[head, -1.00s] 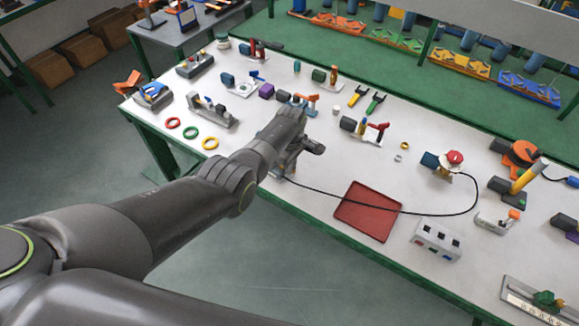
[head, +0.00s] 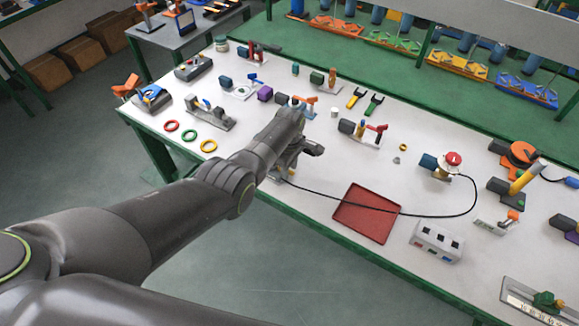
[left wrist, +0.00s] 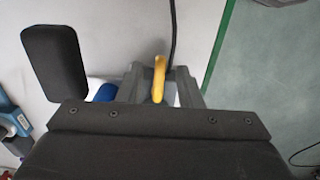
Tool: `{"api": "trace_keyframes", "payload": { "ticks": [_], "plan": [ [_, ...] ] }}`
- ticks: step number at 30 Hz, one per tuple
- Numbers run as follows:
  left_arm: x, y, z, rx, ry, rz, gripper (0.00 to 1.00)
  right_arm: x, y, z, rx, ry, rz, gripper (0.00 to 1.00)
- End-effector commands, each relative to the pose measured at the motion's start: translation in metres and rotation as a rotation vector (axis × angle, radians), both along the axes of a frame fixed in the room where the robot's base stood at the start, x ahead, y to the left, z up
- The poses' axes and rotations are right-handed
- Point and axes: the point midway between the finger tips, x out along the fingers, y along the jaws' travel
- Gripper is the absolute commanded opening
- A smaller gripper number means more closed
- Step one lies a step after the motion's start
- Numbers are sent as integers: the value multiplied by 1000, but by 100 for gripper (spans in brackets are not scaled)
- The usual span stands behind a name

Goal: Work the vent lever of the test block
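A yellow lever (left wrist: 159,78) stands at the middle of the left wrist view, close in front of my left gripper. Dark grey parts (left wrist: 188,88) flank it on both sides; I cannot tell whether they are fingers or the block. A blue cylindrical part (left wrist: 106,92) shows just left of it. In the head view my left gripper (head: 290,163) is low over the front edge of the bench and hides most of the test block below it. Whether its fingers touch the lever is hidden. My right gripper is not in view.
A black cable (head: 430,212) runs right from under my gripper, across a red tray (head: 366,214), to a device with a red button (head: 453,158). Coloured rings (head: 189,134) lie at left. A grey switch box (head: 436,241) stands right of the tray.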

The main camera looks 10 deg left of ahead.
Motion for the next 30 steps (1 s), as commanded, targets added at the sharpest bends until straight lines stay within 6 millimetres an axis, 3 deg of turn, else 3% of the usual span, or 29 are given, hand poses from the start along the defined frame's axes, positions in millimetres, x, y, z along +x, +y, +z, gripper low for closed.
{"api": "trace_keyframes", "payload": {
  "ticks": [5,11,22,30],
  "plan": [
    [0,0,4,-1,0,-1,33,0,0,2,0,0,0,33],
    [1,-1,27,-2,-2,0,33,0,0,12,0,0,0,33],
    [1,0,88,-1,-4,0,33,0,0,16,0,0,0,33],
    [1,0,141,0,-4,1,33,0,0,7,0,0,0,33]
  ]
}}
